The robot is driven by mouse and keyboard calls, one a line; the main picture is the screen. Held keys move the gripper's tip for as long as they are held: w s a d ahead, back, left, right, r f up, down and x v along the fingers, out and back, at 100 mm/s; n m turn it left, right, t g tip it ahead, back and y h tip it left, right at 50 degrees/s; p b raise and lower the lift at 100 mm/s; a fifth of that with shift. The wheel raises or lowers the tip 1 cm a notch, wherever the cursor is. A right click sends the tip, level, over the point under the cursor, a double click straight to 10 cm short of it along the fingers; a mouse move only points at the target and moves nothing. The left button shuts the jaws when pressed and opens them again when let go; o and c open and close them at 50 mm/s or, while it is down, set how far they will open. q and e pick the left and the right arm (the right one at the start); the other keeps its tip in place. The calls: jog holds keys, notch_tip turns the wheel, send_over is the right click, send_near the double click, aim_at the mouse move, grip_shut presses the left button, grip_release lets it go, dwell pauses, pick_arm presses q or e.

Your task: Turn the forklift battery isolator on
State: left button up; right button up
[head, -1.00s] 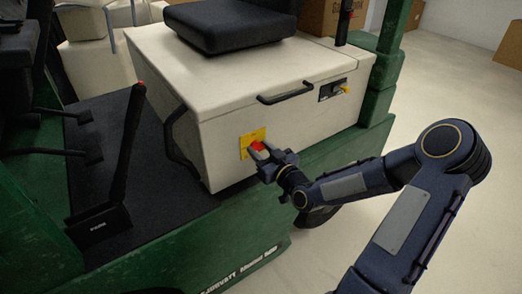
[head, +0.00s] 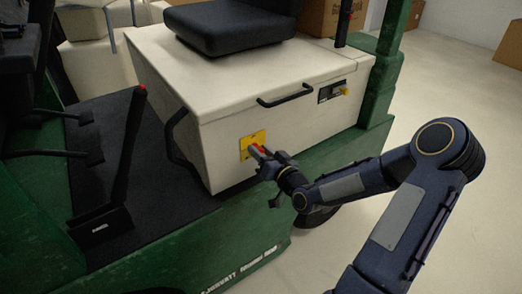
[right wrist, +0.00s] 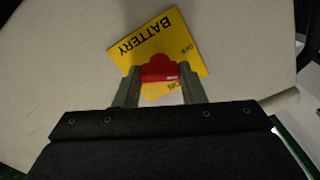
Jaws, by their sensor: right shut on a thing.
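The battery isolator is a red knob (right wrist: 160,72) on a yellow plate (head: 252,143) on the cream battery box of the green forklift. In the right wrist view the plate (right wrist: 150,42) reads BATTERY, with OFF and ON marks. My right gripper (head: 263,155) is at the plate, shut on the red knob, one finger on each side of it. In the right wrist view the gripper (right wrist: 160,88) hides the plate's lower part. My left gripper is out of view.
The cream box (head: 225,125) has a black handle (head: 285,95) and a small black panel (head: 333,91). A black seat (head: 230,25) sits on top. A black lever (head: 128,150) with a red tip stands at the left.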

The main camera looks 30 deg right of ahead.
jog(key=m+p, duration=0.2)
jog(key=m, duration=0.4)
jog(key=shift+m, duration=0.3)
jog(key=m+p, duration=0.1)
jog(key=m, duration=0.5)
jog(key=shift+d+f+p, duration=0.1)
jog(key=shift+f+p, duration=0.1)
jog(key=shift+p, duration=0.15)
jog(key=shift+m, duration=0.3)
jog(key=o, duration=1)
jog(key=s, duration=0.7)
jog(key=shift+s+d, duration=0.3)
jog(key=shift+s, duration=0.1)
